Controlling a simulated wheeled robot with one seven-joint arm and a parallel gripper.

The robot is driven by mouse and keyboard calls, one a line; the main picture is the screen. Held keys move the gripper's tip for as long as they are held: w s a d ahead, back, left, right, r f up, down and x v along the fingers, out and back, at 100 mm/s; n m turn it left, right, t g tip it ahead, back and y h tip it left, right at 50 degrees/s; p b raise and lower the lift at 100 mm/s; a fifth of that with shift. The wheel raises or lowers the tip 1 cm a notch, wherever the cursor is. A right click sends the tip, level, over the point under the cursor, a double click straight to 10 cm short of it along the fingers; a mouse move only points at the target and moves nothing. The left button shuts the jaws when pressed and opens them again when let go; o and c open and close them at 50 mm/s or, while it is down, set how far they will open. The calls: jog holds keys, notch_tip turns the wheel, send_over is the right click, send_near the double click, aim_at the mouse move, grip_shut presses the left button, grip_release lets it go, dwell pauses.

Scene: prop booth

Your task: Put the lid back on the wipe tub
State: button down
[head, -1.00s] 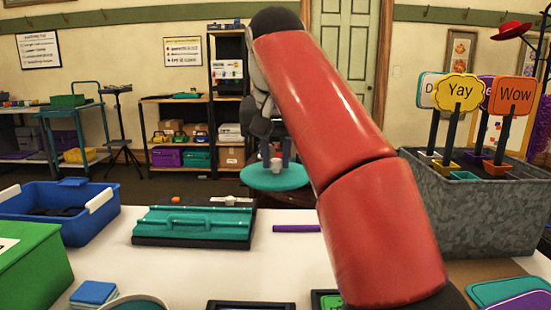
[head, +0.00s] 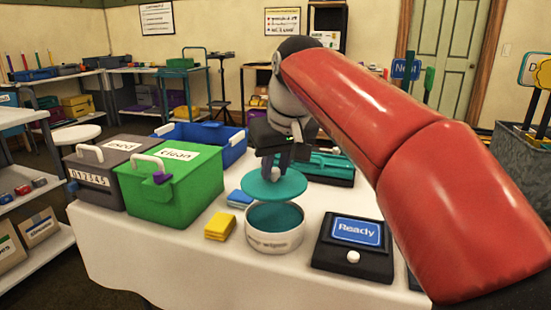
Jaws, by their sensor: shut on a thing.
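The wipe tub (head: 273,240) is a round white tub with a teal inside and dark lettering on its front. It stands uncovered on the white table. My gripper (head: 276,172) points down and is shut on the round teal lid (head: 270,188), near the lid's middle. The lid hangs roughly level above the tub and overlaps its back part in the head view. A gap seems to show between lid and rim. Part of the gripper's grip is hidden by its own fingers.
A yellow stack of cloths (head: 220,226) lies left of the tub, and a blue stack (head: 240,198) behind it. A black "Ready" box (head: 352,250) stands close on the right. Green "clean" (head: 172,185) and grey "used" (head: 105,178) boxes stand left.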

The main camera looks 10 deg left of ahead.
aim_at(279, 184)
jog(key=shift+f+b, duration=2.65)
jog(key=shift+f, duration=0.5)
jog(key=shift+r, duration=0.1)
jog(key=shift+f+p, duration=0.2)
jog(key=shift+p, duration=0.25)
dwell(0.5)
jog(key=c, duration=1.2)
grip_release()
jog(key=shift+o, duration=0.4)
